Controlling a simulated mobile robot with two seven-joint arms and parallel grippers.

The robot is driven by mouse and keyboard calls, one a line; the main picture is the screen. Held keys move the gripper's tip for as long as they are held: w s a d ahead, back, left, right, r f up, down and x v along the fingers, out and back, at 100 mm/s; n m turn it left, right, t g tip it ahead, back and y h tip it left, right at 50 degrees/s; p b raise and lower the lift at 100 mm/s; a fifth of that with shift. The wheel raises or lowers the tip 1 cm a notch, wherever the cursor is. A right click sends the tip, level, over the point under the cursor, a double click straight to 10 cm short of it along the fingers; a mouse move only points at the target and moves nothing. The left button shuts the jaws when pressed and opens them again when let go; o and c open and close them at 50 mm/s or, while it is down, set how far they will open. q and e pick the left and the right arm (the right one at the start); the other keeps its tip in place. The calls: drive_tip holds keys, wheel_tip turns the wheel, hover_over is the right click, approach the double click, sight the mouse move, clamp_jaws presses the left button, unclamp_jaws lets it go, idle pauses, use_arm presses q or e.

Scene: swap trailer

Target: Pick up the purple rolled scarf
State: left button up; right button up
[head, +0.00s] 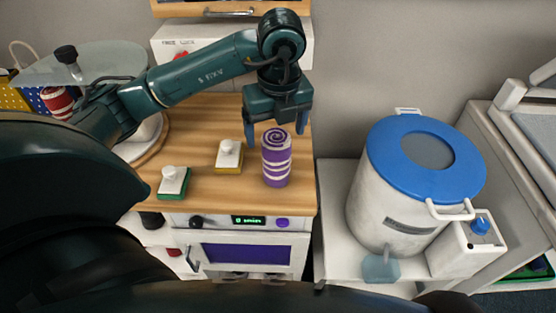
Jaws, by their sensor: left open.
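The purple rolled scarf (276,164) stands upright on the wooden counter near its front right edge. It has white stripes around its side and a spiral on top. My left gripper (276,138) points down over the scarf from behind, with its blue fingertips apart, one at the left and one at the right of the scarf's top. The jaws are open and hold nothing. I cannot tell whether a finger touches the scarf. My right gripper is not in view.
A yellow-based white stamp-like block (229,156) and a green-based one (173,182) stand left of the scarf. A large white drum with a blue lid (383,170) stands to the right. An oven with a lit display (248,220) is under the counter (215,192).

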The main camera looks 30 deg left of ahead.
sight(277, 159)
use_arm(q)
drive_tip(key=shift+w+a+f+p, duration=0.15)
drive_tip(key=shift+w+f+p, duration=0.05)
drive_tip(key=shift+f, duration=0.9)
drive_tip(key=shift+w+a+f+p, duration=0.1)
drive_tip(key=shift+w+f+p, duration=0.1)
drive_tip(key=shift+f, duration=0.85)
drive_tip(key=shift+w+a+f+p, duration=0.15)
drive_tip(key=shift+w+f+p, duration=0.05)
drive_tip(key=shift+f, duration=0.9)
drive_tip(key=shift+c, duration=0.5)
drive_tip(key=c, duration=1)
